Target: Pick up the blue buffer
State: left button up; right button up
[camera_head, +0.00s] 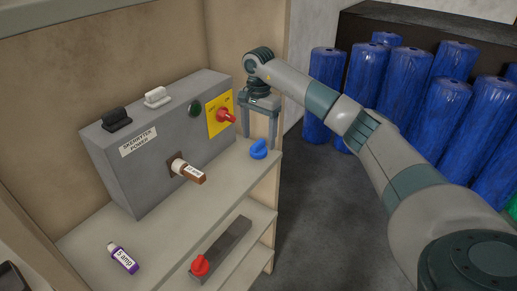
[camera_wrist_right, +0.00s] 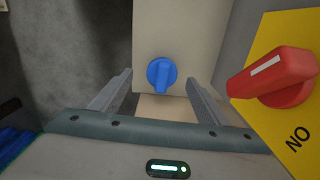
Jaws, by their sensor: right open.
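The blue buffer (camera_head: 259,150) is a small blue piece with a round base and a raised part. It sits on the shelf near its right edge, right of the grey power box. In the right wrist view the blue buffer (camera_wrist_right: 161,75) lies ahead, between the lines of the two fingers and apart from them. My right gripper (camera_head: 259,142) is open and empty, its fingers pointing down at the buffer. Its open fingers also show in the right wrist view (camera_wrist_right: 158,88). My left gripper is not in view.
The grey power box (camera_head: 170,135) carries a red switch (camera_head: 226,116) on a yellow plate, close to my right gripper. A purple-capped 5 amp fuse (camera_head: 122,257) lies on the shelf (camera_head: 165,235). Blue cylinders (camera_head: 325,85) stand at the right behind my right arm.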

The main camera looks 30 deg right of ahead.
aim_at(258, 142)
jog(key=f+p, duration=0.1)
jog(key=f, duration=0.2)
jog(key=shift+w+d+p, duration=0.15)
jog(key=shift+w+p, duration=0.15)
jog(key=shift+p, duration=0.1)
jog(key=shift+f, duration=0.7)
jog(key=shift+c, duration=0.6)
jog(key=c, duration=1.1)
